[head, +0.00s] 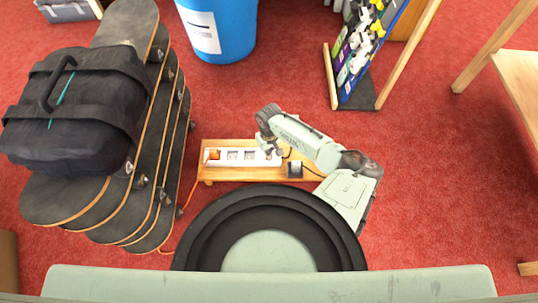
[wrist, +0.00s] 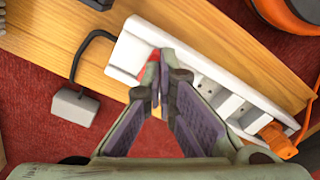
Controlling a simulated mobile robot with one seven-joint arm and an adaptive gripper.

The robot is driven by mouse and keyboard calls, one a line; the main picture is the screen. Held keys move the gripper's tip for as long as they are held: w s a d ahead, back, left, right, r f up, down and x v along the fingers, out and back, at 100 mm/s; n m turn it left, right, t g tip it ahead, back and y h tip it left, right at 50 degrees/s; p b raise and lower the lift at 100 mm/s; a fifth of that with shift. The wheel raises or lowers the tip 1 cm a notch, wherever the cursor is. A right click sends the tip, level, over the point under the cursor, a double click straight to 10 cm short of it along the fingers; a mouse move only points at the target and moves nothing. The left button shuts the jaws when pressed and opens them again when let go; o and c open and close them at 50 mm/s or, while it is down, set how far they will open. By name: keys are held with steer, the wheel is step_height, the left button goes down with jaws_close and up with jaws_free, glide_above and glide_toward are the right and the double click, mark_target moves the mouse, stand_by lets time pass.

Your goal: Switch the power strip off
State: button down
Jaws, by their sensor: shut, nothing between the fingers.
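The white power strip (head: 240,157) lies on a low wooden board (head: 225,175), with an orange plug (head: 213,154) in its left end. My gripper (head: 272,152) is over the strip's right end, shut and empty. In the wrist view the strip (wrist: 130,50) runs diagonally, and my fingertips (wrist: 160,88) are together at the red switch (wrist: 150,72). The fingers partly hide the switch; I cannot tell whether they touch it or which way it is tipped. The orange plug also shows in the wrist view (wrist: 275,138).
A grey plug (wrist: 75,105) on a black cable is beside the strip. Stacked skateboards (head: 150,205) with a black bag (head: 75,110) stand left. A blue bin (head: 222,25) and a display board (head: 365,50) stand behind.

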steer(key=shift+f+b, duration=0.5)
steer(key=shift+f, duration=0.2)
stand_by(0.3)
steer(key=shift+r+p, duration=3.05)
steer(key=shift+r, duration=0.5)
